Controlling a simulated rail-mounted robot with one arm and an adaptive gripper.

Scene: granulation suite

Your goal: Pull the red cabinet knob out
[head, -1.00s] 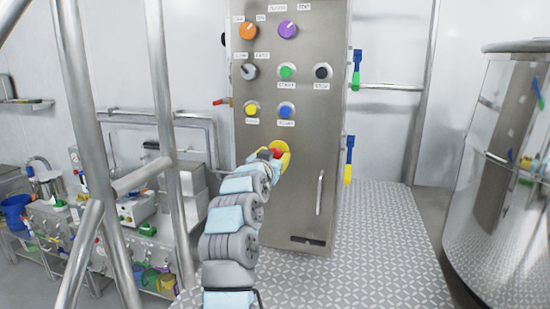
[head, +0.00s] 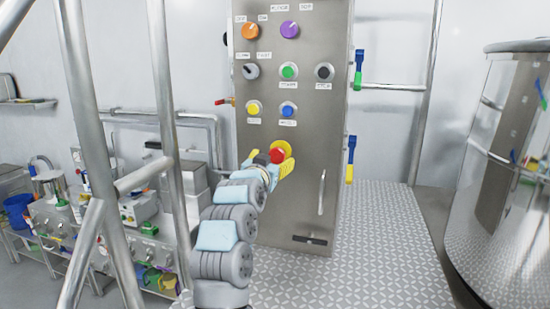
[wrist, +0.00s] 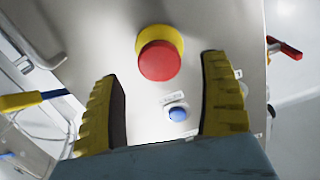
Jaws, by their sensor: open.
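The red cabinet knob (head: 277,155) is a round mushroom button on a yellow base, low on the steel cabinet (head: 270,210). In the wrist view the red knob (wrist: 160,61) sits beyond the fingertips, near the middle of the gap between them. My gripper (wrist: 165,70) is open, with its two yellow-backed, dark-padded fingers on either side and nothing between them. In the head view my gripper (head: 279,161) is just in front of the knob and partly covers its yellow base. I cannot tell the exact distance to the knob.
Above the knob are a yellow button (head: 253,108), a blue button (head: 288,110), green and black buttons, and dials. A cabinet handle (head: 321,192) is to the lower right. Metal rails (head: 95,130) stand at left; a steel vessel (head: 500,190) is at right.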

